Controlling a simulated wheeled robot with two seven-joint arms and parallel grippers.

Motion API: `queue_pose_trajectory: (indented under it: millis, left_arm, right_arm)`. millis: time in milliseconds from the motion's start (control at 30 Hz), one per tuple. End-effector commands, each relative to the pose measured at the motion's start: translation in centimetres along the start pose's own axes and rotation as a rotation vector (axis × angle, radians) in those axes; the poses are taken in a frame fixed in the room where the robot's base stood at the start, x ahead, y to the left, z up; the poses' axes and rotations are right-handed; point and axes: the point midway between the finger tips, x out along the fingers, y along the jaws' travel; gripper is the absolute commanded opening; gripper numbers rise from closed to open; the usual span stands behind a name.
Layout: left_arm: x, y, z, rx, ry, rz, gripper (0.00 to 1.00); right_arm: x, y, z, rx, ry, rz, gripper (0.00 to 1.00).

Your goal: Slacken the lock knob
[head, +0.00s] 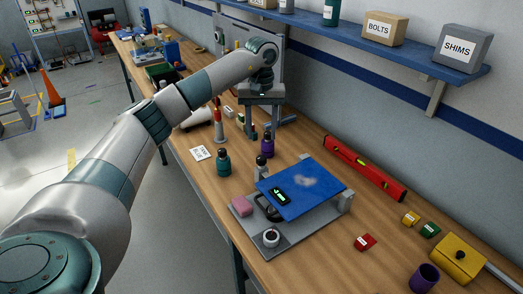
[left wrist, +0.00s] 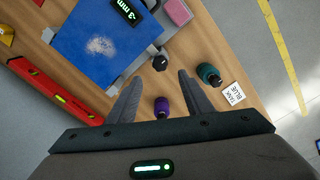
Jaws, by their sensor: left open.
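A fixture with a grey base plate (head: 307,237) and a tilted blue plate (head: 305,188) stands on the bench. The blue plate, with a pale smudge and a green-lit readout, also shows in the left wrist view (left wrist: 80,50). A dark loop-shaped part (head: 267,208) lies partly under the blue plate; I cannot tell whether it is the lock knob. A small round pale part with a dark centre (head: 271,239) sits at the base's front corner. My left gripper (head: 263,130) is open, fingers pointing down, beyond the fixture. Its fingers (left wrist: 160,80) appear empty, with a purple bottle seen between them.
A pink block (head: 242,206) lies on the base. A red level (head: 364,168) lies along the wall side. A blue shelf (head: 400,58) overhangs the bench.

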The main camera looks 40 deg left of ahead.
Motion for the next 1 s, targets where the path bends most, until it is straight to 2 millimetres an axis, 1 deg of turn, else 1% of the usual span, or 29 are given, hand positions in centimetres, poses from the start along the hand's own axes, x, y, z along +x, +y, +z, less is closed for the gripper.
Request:
queue_pose_trajectory:
  millis: [33,100,300,500,700,1000]
  left_arm:
    - [0.6,-0.1,0.1,0.0,-0.003,-0.003,0.46]
    - [1.8,0.0,0.1,0.0,-0.003,-0.002,0.46]
    - [5.3,0.0,0.1,0.001,-0.004,-0.002,0.46]
    - [8.0,0.0,0.1,-0.001,-0.002,-0.002,0.46]
    - [9.4,0.0,0.1,0.0,-0.001,0.0,0.46]
    - [9.6,0.0,0.0,0.0,0.001,0.0,0.46]
  right_arm:
    - [-0.7,0.0,-0.1,0.0,0.0,0.0,0.31]
    - [-1.3,0.0,-0.1,0.0,0.0,0.0,0.31]
    - [-2.9,0.0,-0.3,0.0,0.0,0.0,0.31]
    - [-3.9,0.1,-0.3,0.0,0.0,0.0,0.31]
    - [-4.3,0.1,-0.4,0.0,0.0,0.0,0.31]
    - [-4.3,0.1,-0.4,-0.001,0.0,0.0,0.31]
